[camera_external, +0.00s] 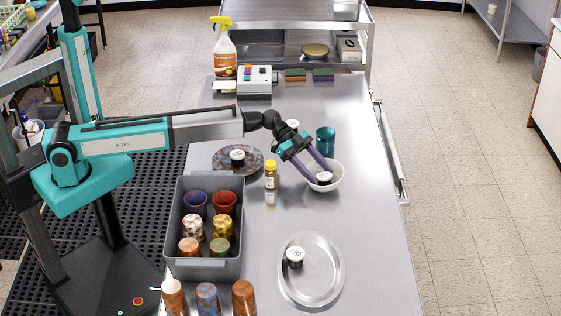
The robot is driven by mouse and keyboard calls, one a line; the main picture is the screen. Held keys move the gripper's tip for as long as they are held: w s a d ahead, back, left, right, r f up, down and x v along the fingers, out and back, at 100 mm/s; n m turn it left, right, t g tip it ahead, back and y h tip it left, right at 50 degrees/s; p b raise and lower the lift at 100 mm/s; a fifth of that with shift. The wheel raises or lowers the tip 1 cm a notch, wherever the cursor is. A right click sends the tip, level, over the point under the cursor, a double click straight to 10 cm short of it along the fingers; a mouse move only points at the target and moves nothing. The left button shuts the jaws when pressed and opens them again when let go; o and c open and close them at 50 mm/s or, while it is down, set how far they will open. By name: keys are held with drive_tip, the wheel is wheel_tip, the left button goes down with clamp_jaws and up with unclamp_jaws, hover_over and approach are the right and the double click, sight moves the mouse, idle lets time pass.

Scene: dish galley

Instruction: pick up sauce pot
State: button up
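Several small dark pots with white labelled lids are in view. One sauce pot (324,178) is in the white bowl (339,181) at the right of the steel counter. My gripper (322,175) reaches down into this bowl, its two purple fingers apart and on either side of that pot. Whether the fingers press on it is too small to tell. Another pot (238,156) stands on the patterned plate (254,165). Another pot (295,257) stands on the round metal tray (322,272). One more white lid (292,124) shows behind my wrist, its body mostly hidden.
A teal cup (325,141) stands just behind the bowl. A yellow-capped bottle (270,175) stands left of it. A grey bin (205,264) holds several cups. A spray bottle (224,50), a button box (254,82) and sponges (294,75) line the back.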

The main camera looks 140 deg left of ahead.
sight(318, 174)
drive_tip(key=shift+f, duration=0.45)
drive_tip(key=c, duration=0.9)
drive_tip(key=shift+r, duration=0.15)
wheel_tip(318, 174, up, 10)
drive_tip(key=b, duration=0.2)
drive_tip(key=shift+w, duration=0.1)
